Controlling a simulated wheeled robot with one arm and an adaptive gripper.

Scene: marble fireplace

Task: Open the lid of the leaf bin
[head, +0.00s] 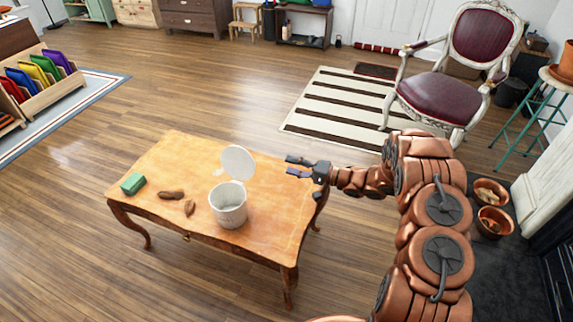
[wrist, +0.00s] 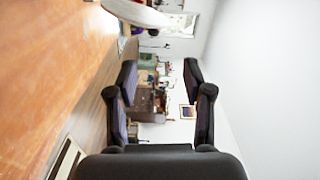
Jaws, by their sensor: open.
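The white leaf bin (head: 229,210) stands upright on the wooden table (head: 180,155). Its round white lid (head: 238,162) is raised, standing tilted up at the back edge, and the bin's mouth is uncovered. My gripper (head: 290,166) is open and empty, above the table's right part. It is apart from the lid, to its right, with its fingers pointing left. In the wrist view my open fingers (wrist: 160,78) have nothing between them. The pale edge of the lid (wrist: 137,12) shows at the top there, beyond the fingers.
Brown leaves (head: 171,195) and a green block (head: 132,184) lie on the table left of the bin. A red armchair (head: 440,100) stands behind on the right near a striped rug (head: 330,110). Clay pots (head: 490,192) stand right of my arm. The table's back left is clear.

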